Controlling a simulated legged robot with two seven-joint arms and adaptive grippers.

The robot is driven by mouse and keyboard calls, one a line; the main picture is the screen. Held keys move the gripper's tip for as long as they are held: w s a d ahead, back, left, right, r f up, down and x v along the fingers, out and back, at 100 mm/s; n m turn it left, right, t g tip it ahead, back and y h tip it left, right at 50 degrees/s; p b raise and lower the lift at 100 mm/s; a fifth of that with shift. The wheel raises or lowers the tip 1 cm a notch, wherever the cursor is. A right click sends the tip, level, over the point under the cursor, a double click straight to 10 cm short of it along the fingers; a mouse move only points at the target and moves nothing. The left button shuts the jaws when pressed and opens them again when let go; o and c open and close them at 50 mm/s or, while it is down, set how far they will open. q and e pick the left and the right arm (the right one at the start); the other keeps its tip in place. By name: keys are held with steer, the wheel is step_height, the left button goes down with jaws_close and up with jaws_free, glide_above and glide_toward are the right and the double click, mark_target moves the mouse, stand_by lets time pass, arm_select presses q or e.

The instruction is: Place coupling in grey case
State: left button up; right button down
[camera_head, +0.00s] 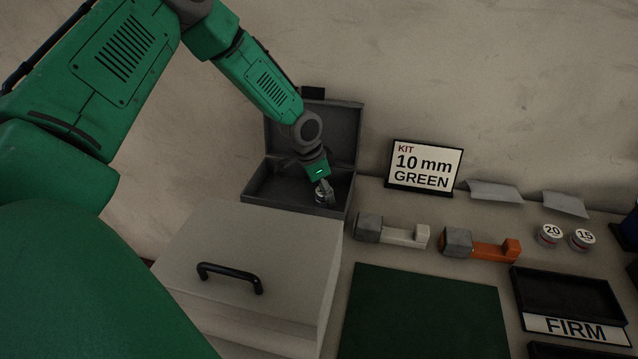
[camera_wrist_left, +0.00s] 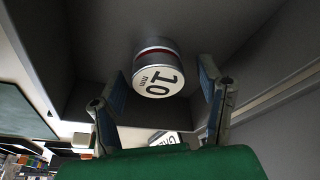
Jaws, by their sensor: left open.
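The grey case (camera_head: 343,145) stands open at the back of the table, its lid raised against the wall. My left gripper (camera_head: 324,193) reaches down into the case, and its fingers are spread apart. In the left wrist view, the coupling (camera_wrist_left: 157,72), a pale cylinder with a dark red band and a "10 mm" label, is inside the case. It lies beyond and between the open fingers of the gripper (camera_wrist_left: 160,95), with a visible gap at each side. In the head view the gripper largely hides the coupling. My right gripper is not in view.
A sign (camera_head: 424,166) reads "KIT 10 mm GREEN". A white-grey clamp piece (camera_head: 405,236) and an orange one (camera_head: 488,249) lie right of the case. Couplings "20" (camera_head: 550,234) and "15" (camera_head: 583,239) stand farther right. A black "FIRM" tray (camera_head: 565,295) and a handled box (camera_head: 265,235) are nearer.

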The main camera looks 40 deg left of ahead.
arm_select(q)
steer(key=v, duration=0.3)
steer(key=d+v, duration=0.1)
steer(key=v, duration=0.2)
steer(key=shift+d+r, duration=0.1)
steer(key=shift+r, duration=0.15)
steer(key=v, duration=0.6)
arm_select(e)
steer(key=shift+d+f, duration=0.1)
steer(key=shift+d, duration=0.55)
